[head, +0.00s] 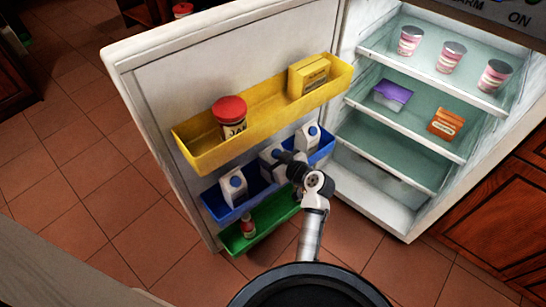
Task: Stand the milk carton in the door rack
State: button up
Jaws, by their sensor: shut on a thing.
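The open fridge door (135,72) carries a yellow rack (184,147), a blue rack (212,209) and a green rack (268,225). My gripper (281,158) is at the blue rack, shut on the middle white milk carton (268,156). That carton looks upright, at the blue rack between two others; my gripper covers part of it, and whether its base touches the rack floor is hidden. One milk carton (233,188) with a blue cap stands at the rack's left end. Another milk carton (307,138) stands at its right end.
The yellow rack above holds a red-lidded jar (230,116) and a yellow box (308,75). A small red-topped bottle (248,226) stands in the green rack. Fridge shelves at right hold pink cups (450,57), a purple-lidded tub (393,95) and an orange box (445,124). The lower shelf looks clear.

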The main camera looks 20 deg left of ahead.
jog(key=o, duration=1.6)
jog(key=shift+o, duration=0.2)
jog(key=v, duration=1.2)
jog(key=shift+b, duration=0.45)
